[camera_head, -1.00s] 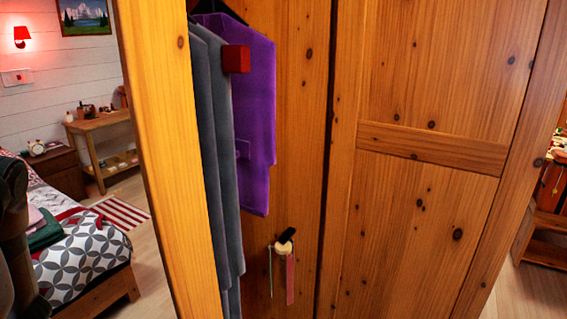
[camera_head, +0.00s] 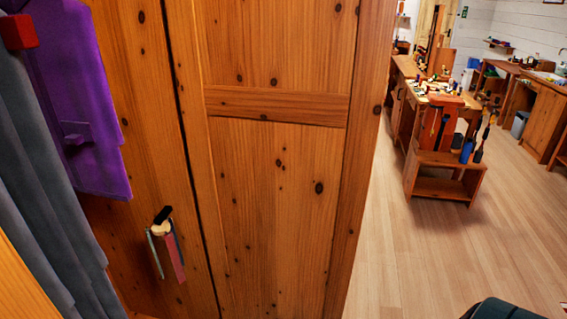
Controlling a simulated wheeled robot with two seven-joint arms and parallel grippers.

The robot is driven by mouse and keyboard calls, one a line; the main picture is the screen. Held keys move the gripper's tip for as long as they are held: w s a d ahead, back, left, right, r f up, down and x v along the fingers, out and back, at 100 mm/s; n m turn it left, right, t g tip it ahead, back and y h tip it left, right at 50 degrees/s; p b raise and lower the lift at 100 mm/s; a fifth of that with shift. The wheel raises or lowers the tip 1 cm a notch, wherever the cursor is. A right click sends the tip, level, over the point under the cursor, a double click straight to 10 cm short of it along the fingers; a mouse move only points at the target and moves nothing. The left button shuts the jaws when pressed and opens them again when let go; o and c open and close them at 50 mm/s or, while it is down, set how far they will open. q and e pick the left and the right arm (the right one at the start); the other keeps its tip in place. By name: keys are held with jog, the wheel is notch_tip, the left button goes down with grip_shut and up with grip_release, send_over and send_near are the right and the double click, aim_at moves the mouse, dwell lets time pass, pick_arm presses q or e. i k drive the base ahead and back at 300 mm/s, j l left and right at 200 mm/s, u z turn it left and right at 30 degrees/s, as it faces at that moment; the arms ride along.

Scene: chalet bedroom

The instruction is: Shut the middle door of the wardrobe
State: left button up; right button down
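A panelled pine wardrobe door (camera_head: 272,200) with dark knots fills the middle of the head view. It stands beside the open wardrobe compartment, with a dark narrow gap along its left edge. I cannot tell from this view whether it is the middle door, and no handle shows on it. Inside the compartment hang a purple garment (camera_head: 85,110) and grey garments (camera_head: 40,200). A hook with small hanging items (camera_head: 166,240) is on the wooden wall (camera_head: 130,60) inside. Neither of my grippers is in view.
Right of the door is open wooden floor (camera_head: 450,260). Beyond it stand a small wooden step shelf (camera_head: 440,180) with bottles and tools, and a long workbench (camera_head: 405,90). More counters (camera_head: 545,120) line the far right wall. A dark part of mine shows at the bottom right.

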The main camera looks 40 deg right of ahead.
aim_at(281, 101)
jog(key=l+u, duration=0.25)
jog(key=l, duration=0.35)
jog(key=l+u, duration=0.25)
jog(key=l, duration=0.3)
jog(key=k+l+u, duration=0.1)
jog(key=l+u, duration=0.15)
jog(key=l, duration=0.35)
jog(key=k+l+u, duration=0.2)
jog(key=l, duration=0.35)
jog(key=l+u, duration=0.15)
jog(key=l, duration=0.3)
jog(key=l+u, duration=0.2)
jog(key=l, duration=0.2)
jog(key=k+l+u, duration=0.15)
jog(key=l, duration=0.3)
jog(key=k+l+u, duration=0.2)
jog(key=l, duration=0.2)
jog(key=l+u, duration=0.15)
jog(key=l, duration=0.55)
jog(key=k+l, duration=0.1)
jog(key=l, duration=0.15)
jog(key=u, duration=0.05)
